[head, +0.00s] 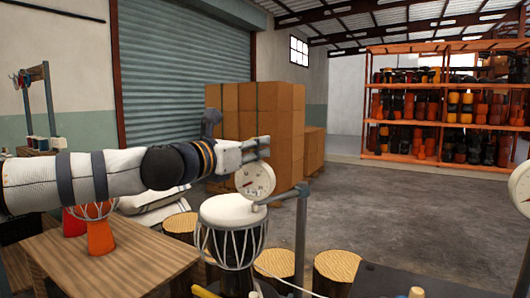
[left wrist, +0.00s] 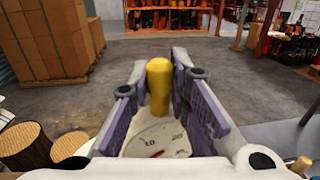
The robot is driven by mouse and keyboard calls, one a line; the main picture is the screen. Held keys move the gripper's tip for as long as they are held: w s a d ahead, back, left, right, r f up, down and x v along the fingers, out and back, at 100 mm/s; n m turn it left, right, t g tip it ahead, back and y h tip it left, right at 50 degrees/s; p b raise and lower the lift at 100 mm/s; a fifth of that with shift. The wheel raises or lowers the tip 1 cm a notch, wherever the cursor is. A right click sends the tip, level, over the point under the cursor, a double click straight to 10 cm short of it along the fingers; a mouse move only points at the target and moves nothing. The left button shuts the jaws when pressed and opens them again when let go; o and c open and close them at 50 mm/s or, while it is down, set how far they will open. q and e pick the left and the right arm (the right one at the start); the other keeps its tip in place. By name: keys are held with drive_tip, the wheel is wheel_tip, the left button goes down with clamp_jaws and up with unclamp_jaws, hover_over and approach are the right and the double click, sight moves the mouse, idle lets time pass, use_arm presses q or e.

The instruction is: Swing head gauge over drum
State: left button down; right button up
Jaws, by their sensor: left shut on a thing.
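The head gauge (head: 255,181) is a round white dial on a swing arm (head: 280,199) from a grey upright post (head: 301,235). A goblet drum (head: 231,245) with a white head and pale cords stands left of the post. In the head view the dial shows just above the right rear edge of the drum head; the exact overlap is unclear. My left gripper (head: 262,147) is above the dial. In the left wrist view its purple-padded fingers (left wrist: 158,82) are shut around the gauge's yellow knob (left wrist: 159,85), with the dial face (left wrist: 155,140) below. My right gripper is not seen.
A wooden table (head: 115,255) with an orange goblet drum (head: 99,232) is at the left. Log stools (head: 337,266) stand around the drum. Another dial (head: 520,187) cuts the right edge. Boxes (head: 260,115) and an orange rack (head: 445,110) are behind; the floor between is clear.

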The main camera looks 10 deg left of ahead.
use_arm(q)
drive_tip(key=shift+w+a, duration=0.65)
drive_tip(key=c, duration=1.5)
unclamp_jaws()
drive_tip(key=v, duration=1.2)
